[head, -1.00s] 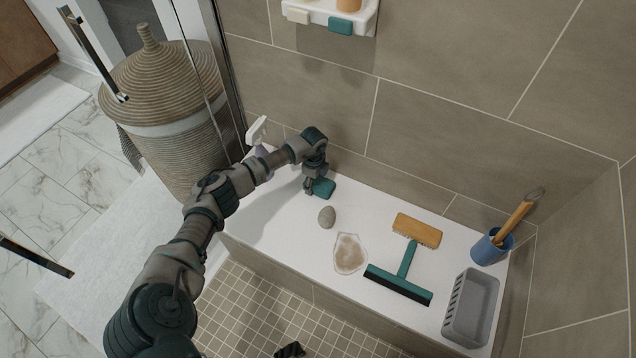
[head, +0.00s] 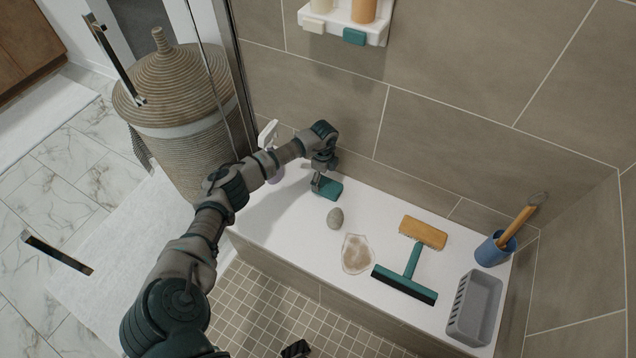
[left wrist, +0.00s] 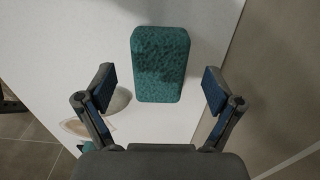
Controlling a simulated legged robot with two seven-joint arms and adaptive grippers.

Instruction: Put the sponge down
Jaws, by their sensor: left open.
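The teal sponge (head: 331,190) lies on the white bench ledge (head: 290,215) near its left back part, close to the tiled wall. In the left wrist view the sponge (left wrist: 160,65) lies flat, with its long side pointing away from me. My left gripper (head: 317,184) is just over the sponge's left side in the head view. In the left wrist view its fingers (left wrist: 159,88) are spread wide, one on each side of the sponge's near end, with gaps between. A small dark part (head: 295,348) at the bottom edge may be my right gripper; its jaws cannot be made out.
A grey stone (head: 335,218), a beige soap dish (head: 356,254), a wooden brush (head: 423,232), a teal squeegee (head: 405,284), a blue cup (head: 494,249) and a grey basket (head: 473,307) stand rightward along the ledge. A white bottle (head: 268,135) stands behind my forearm.

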